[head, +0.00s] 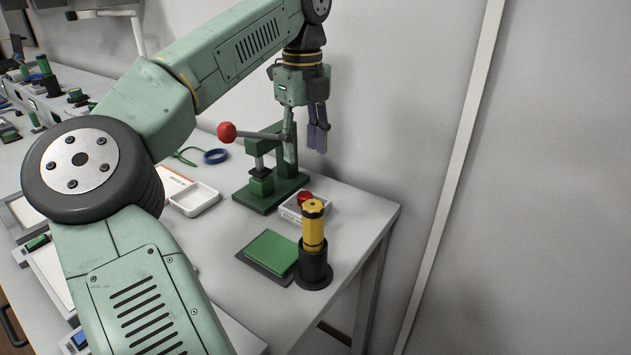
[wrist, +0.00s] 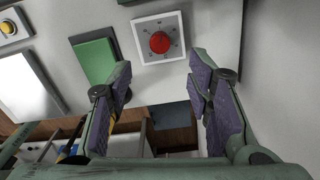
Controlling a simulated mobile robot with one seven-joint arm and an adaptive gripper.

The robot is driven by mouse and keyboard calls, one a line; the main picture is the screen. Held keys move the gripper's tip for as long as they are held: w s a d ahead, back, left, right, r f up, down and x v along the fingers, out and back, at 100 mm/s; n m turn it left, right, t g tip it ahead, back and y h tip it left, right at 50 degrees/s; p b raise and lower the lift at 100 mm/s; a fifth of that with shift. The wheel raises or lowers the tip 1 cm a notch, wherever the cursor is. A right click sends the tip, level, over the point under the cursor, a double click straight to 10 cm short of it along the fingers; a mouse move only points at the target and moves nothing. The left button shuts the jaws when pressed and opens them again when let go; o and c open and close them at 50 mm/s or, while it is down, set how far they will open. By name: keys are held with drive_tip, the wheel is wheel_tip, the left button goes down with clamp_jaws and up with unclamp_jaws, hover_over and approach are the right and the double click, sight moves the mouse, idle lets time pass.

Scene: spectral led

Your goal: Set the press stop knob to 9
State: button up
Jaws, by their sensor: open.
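The press stop knob (head: 305,197) is a round red knob on a small white dial box (head: 289,211) near the table's right end. In the wrist view the red knob (wrist: 160,42) sits in the middle of its square white dial plate (wrist: 145,56), with dark marks around it. The numbers and the knob's setting are too small to read. My gripper (head: 305,150) is open and empty, above and behind the dial box in the head view. In the wrist view the knob lies just beyond the gap between my open fingertips (wrist: 160,64), apart from both.
A green press (head: 270,200) with a red-balled lever (head: 227,132) stands left of the dial box. A yellow-topped cylinder in a black holder (head: 314,245) and a green pad (head: 269,252) are in front. A white tray (head: 195,202) lies further left. The wall is close behind.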

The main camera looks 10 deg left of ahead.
sight(305, 195)
wheel_tip(305, 195, down, 10)
drive_tip(key=shift+s+d+f+p, duration=0.1)
drive_tip(key=shift+s+f+p, duration=0.05)
drive_tip(key=shift+p, duration=0.45)
clamp_jaws()
idle(0.4)
